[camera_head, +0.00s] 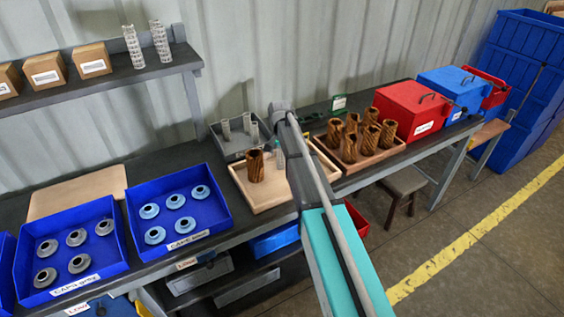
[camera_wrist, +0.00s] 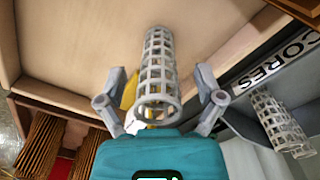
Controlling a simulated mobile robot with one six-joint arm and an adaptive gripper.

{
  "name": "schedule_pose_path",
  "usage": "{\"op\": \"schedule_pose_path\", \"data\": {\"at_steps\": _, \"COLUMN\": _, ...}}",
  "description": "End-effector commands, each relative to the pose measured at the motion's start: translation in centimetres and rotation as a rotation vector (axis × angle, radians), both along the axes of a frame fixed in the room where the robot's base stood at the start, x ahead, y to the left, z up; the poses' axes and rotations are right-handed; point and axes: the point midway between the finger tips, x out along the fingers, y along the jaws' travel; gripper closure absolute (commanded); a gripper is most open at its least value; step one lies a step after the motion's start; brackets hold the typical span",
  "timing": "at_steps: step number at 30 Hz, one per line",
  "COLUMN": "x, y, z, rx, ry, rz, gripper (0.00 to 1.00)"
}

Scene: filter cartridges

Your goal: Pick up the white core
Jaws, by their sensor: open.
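The white core (camera_wrist: 157,75), a pale lattice tube, stands between the two spread fingers of my gripper (camera_wrist: 160,103) in the wrist view. My gripper is open, with a finger on either side of the core and visible gaps between. The core's near end is close to the teal gripper body, which hides what lies below it. In the head view my arm covers most of the gripper and this core.
A grey bin labelled CORES (camera_wrist: 240,122) holds more lattice cores (camera_wrist: 278,120) close by on the right. A wooden tray (camera_head: 262,202) holds a brown pleated filter (camera_head: 256,167). Another wooden tray (camera_head: 385,157) holds several filters. Blue cap trays (camera_head: 215,228) stand left.

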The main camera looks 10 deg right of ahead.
Motion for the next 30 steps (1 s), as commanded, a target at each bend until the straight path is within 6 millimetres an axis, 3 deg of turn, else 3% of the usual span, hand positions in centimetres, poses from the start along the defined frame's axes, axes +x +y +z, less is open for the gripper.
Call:
{"op": "schedule_pose_path", "data": {"at_steps": 4, "x": -0.01, "y": -0.01, "z": -0.77, "rx": 0.000, "ry": 0.000, "rz": 0.000, "gripper": 0.14}}
{"op": "schedule_pose_path", "data": {"at_steps": 23, "x": -0.01, "y": 0.03, "z": -0.76, "rx": 0.000, "ry": 0.000, "rz": 0.000, "gripper": 0.14}}
{"op": "schedule_pose_path", "data": {"at_steps": 30, "x": -0.01, "y": 0.04, "z": -0.76, "rx": 0.000, "ry": 0.000, "rz": 0.001, "gripper": 0.55}}
